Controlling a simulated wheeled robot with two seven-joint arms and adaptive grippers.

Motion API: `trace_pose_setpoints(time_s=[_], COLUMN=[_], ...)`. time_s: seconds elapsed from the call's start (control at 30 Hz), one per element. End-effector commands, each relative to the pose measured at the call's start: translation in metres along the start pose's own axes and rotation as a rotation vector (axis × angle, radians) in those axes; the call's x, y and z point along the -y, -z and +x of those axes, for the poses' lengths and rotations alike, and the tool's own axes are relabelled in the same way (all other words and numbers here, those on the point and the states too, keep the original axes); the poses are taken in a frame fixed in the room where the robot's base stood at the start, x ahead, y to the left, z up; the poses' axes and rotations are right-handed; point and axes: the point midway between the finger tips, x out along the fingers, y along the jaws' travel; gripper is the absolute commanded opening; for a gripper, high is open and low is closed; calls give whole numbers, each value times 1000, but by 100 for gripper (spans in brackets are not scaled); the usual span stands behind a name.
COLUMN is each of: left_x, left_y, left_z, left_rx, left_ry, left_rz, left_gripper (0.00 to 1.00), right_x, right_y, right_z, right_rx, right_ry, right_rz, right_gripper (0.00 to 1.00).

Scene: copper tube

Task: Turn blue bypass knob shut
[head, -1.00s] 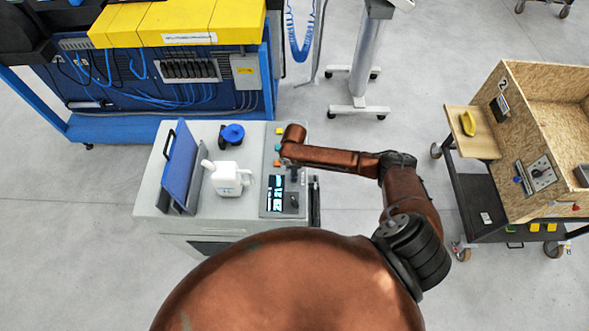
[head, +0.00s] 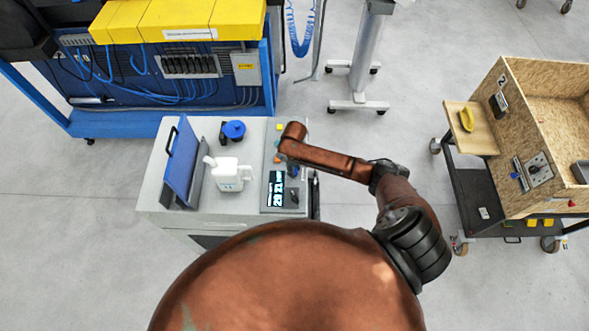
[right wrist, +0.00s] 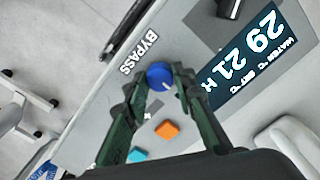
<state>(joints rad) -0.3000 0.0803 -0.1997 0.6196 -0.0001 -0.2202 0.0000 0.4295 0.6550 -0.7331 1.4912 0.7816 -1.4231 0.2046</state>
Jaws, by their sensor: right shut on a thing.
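The blue bypass knob (right wrist: 159,75) sits on the grey control panel beside the printed word BYPASS (right wrist: 139,52) in the right wrist view. A small pale mark shows on its lower right side. My right gripper (right wrist: 161,82) is shut on the knob, with one dark green finger on either side of it. In the head view my right arm (head: 325,160) reaches over the panel's right side and hides most of the gripper and knob. My left gripper is not in view.
A lit display (right wrist: 248,55) lies right of the knob. An orange button (right wrist: 167,130) and a teal button (right wrist: 137,155) sit close below it. A white jug (head: 228,174), a blue-capped item (head: 233,131) and a blue tilted panel (head: 182,160) stand on the cabinet's left side.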

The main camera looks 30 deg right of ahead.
Motion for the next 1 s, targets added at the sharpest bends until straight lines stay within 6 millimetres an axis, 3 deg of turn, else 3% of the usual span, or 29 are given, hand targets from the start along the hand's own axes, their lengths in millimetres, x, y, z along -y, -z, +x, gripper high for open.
trace_pose_setpoints(time_s=[0.4,0.43,0.5,0.67,1.0], left_x=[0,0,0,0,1], left_y=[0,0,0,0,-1], left_z=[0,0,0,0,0], left_rx=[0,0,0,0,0], left_ry=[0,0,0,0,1], left_rz=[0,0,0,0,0], left_gripper=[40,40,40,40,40], right_x=[-1,-1,-1,0,0], right_y=[0,0,0,0,1], right_z=[0,0,0,0,-4], right_rx=[1,1,1,0,-2], right_ry=[-1,-1,-1,0,0], right_rz=[9,9,8,7,6], right_gripper=[0,25,30,41,42])
